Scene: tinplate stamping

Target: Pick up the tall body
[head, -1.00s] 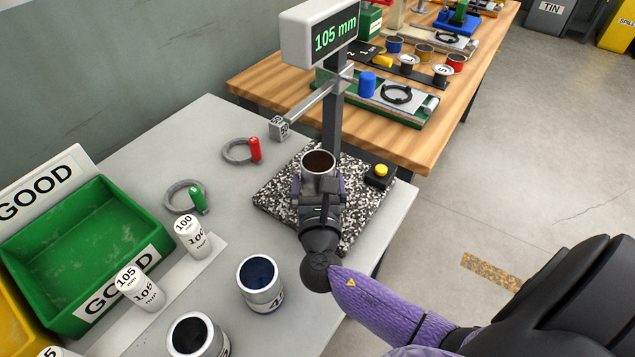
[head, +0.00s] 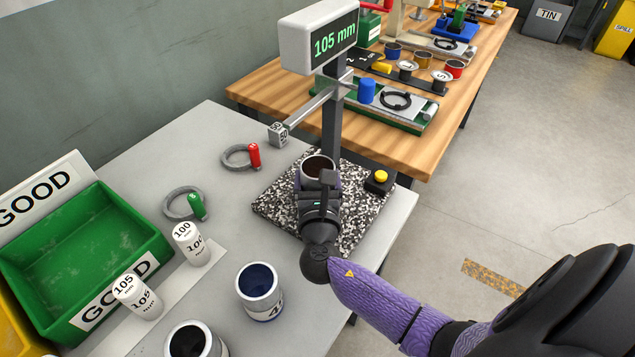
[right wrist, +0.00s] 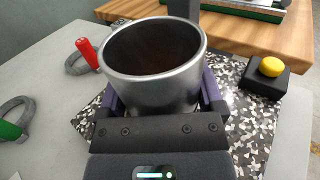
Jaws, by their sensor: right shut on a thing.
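A metal can body (head: 318,168) with a dark brown inside stands upright at the granite plate, below the gauge arm. In the right wrist view the can body (right wrist: 152,92) sits between the jaws, with its open rim up. My right gripper (head: 317,184) is shut on its sides from the near side; its fingers (right wrist: 160,100) flank the can. The can's base is hidden by the gripper, so I cannot tell whether it touches the plate. My left gripper is not in view.
The speckled plate (head: 275,208) carries a gauge post with a 105 mm display (head: 318,38) and a yellow button (head: 380,176). A blue-lined can (head: 259,290), a dark-lined can (head: 192,343), white gauge cylinders (head: 190,243) and a green GOOD bin (head: 150,240) stand left.

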